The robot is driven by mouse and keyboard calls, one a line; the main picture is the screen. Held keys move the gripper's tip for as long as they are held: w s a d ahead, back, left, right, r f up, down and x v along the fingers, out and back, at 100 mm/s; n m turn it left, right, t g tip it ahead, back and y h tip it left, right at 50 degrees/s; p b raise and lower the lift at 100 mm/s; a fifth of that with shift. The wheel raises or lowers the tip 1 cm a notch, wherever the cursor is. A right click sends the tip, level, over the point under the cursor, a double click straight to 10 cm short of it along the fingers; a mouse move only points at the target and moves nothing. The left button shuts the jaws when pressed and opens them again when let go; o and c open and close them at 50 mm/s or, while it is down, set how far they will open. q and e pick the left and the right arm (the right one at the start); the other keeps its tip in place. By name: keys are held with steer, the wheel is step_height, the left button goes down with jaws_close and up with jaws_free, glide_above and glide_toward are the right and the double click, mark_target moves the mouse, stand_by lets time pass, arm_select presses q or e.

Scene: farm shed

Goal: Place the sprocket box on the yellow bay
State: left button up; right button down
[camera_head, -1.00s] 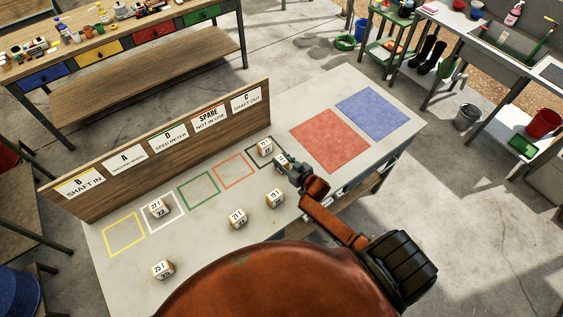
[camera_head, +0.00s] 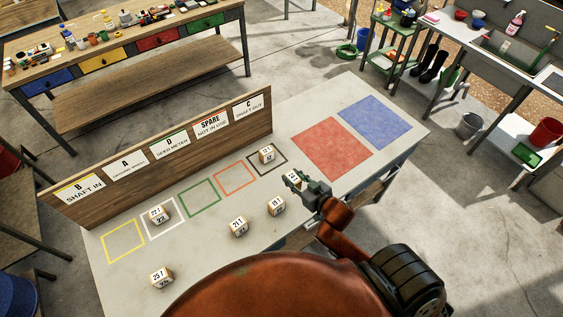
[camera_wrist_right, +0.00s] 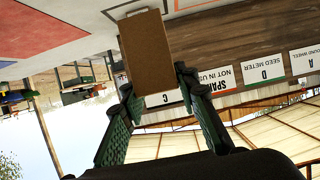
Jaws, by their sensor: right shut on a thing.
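My right gripper (camera_head: 302,183) is shut on a small pale box (camera_head: 292,178) with a printed top, just right of the black bay. In the right wrist view this box shows as a plain brown face (camera_wrist_right: 147,52) between the green fingers. The yellow bay (camera_head: 123,241), an outlined square at the left end of the table, is empty. A numbered box stands in the white bay (camera_head: 158,216) and another in the black bay (camera_head: 266,155). Loose boxes 25T (camera_head: 161,278), 21T (camera_head: 239,227) and 19T (camera_head: 276,206) stand along the front. My left gripper is not in view.
A wooden sign board (camera_head: 165,155) runs along the bays' back edge. The green bay (camera_head: 201,197) and orange bay (camera_head: 234,179) are empty. A red mat (camera_head: 331,148) and a blue mat (camera_head: 375,121) lie bare at the table's right end.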

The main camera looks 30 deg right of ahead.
steer(key=shift+s+a+r, duration=0.1)
steer(key=shift+s+r, duration=0.05)
steer(key=shift+s, duration=0.1)
steer(key=w+a+r+b, duration=0.2)
steer(key=a+b, duration=0.3)
steer(key=a, duration=0.1)
steer(key=w+a+r+h+b, duration=0.1)
steer(key=w+a+b, duration=0.1)
steer(key=a+b, duration=0.3)
steer(key=shift+a+r+m, duration=0.35)
steer(key=shift+a+m, duration=0.05)
steer(key=shift+a, duration=0.7)
steer(key=shift+w, duration=0.1)
